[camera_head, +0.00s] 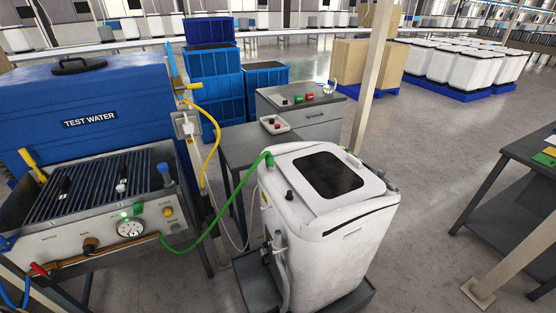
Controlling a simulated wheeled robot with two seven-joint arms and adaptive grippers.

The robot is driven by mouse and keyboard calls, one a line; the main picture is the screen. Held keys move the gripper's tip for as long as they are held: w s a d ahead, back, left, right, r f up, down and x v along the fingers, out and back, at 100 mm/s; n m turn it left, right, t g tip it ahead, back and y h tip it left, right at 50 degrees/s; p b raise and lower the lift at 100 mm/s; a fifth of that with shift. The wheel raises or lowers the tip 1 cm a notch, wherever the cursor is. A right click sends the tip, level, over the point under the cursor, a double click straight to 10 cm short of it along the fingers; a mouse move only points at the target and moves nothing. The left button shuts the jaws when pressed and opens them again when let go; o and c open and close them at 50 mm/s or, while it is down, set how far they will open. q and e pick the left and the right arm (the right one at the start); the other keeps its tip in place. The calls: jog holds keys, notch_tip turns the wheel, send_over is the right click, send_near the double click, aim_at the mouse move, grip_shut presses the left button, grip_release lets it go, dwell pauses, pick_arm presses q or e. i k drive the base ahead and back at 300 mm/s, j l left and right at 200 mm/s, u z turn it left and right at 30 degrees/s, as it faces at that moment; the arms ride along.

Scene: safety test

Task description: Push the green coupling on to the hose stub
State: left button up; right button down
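A green hose (217,222) runs from the front of the test bench (60,248), near its round gauge (131,229), up to the white machine (340,225). The green coupling (268,158) is at the hose's upper end, at the back left top edge of the white machine. The hose stub cannot be made out; the coupling's own end hides that spot, and I cannot tell how far it is seated. A green light (125,217) glows on the bench panel. Neither of my grippers is in view.
A blue TEST WATER tank (95,125) stands behind the bench. A yellow hose (217,135) hangs beside the bench. A grey cabinet (318,121) and blue crates (215,85) stand behind the machine. A dark table (520,175) is at right; floor between is clear.

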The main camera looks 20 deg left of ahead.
aim_at(269, 161)
jog(key=i+l+u, duration=0.15)
jog(key=l, duration=0.45)
jog(key=i+l+u, duration=0.1)
jog(key=l, duration=0.5)
jog(key=i+l+u, duration=0.15)
jog(key=l, duration=0.5)
